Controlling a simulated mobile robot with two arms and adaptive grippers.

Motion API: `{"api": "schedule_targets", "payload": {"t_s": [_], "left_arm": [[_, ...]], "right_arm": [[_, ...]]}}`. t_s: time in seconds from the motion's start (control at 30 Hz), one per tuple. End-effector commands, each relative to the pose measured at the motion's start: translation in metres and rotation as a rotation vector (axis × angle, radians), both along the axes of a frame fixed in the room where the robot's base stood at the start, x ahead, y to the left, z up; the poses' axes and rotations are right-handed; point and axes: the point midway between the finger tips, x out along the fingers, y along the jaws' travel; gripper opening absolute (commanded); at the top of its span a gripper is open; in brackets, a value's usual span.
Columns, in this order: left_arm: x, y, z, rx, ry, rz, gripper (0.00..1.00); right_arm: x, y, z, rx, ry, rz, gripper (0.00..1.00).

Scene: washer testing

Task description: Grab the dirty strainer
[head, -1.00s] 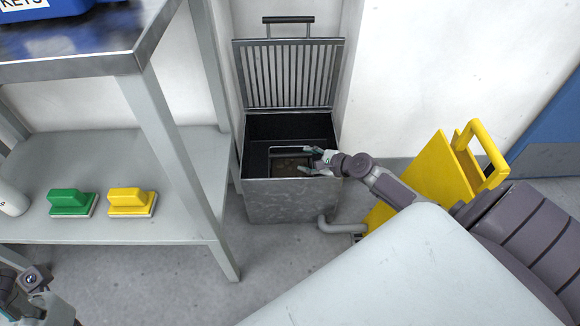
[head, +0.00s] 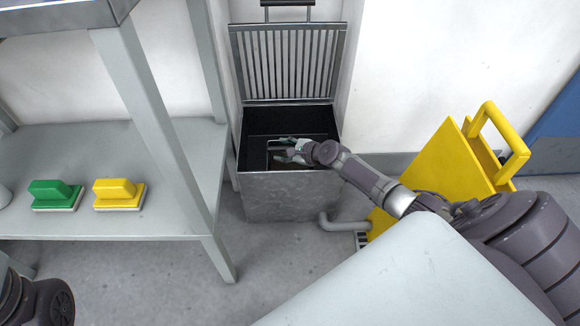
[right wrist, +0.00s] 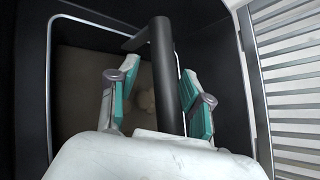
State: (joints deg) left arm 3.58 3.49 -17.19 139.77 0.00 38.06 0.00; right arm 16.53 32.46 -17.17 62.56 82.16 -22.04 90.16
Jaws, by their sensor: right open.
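The dirty strainer (right wrist: 80,90) sits inside the open metal box (head: 290,195), with brown dirt in it. Its dark bar handle (right wrist: 163,50) stands up across the right wrist view. My right gripper (right wrist: 158,80) is open, with one teal-padded finger on each side of the handle. In the head view my right gripper (head: 283,150) reaches down into the box and hides part of the strainer. I cannot tell whether either finger touches the handle. My left gripper is out of view; only a dark part of my left arm shows at the lower left.
The slatted lid (head: 288,62) of the box stands open against the wall. A yellow bin or stand (head: 440,170) is right of the box. A grey shelf (head: 100,225) at left holds a green brush (head: 55,195) and a yellow brush (head: 119,194). A pipe (head: 333,224) leaves the box.

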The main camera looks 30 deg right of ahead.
Motion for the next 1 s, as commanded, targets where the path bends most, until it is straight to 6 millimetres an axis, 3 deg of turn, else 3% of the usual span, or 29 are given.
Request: {"api": "schedule_targets", "payload": {"t_s": [0.1,0.4,1.0], "left_arm": [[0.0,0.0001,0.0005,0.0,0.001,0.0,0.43],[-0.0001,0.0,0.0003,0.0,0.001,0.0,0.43],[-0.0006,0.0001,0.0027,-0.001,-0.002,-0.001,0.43]], "right_arm": [[-0.0003,0.0,0.0005,0.0,0.0,0.0,0.5],[-0.0008,0.0002,-0.0001,0.001,0.002,0.0,0.0],[-0.0002,0.0005,0.0037,0.002,-0.002,0.0,0.0]]}}
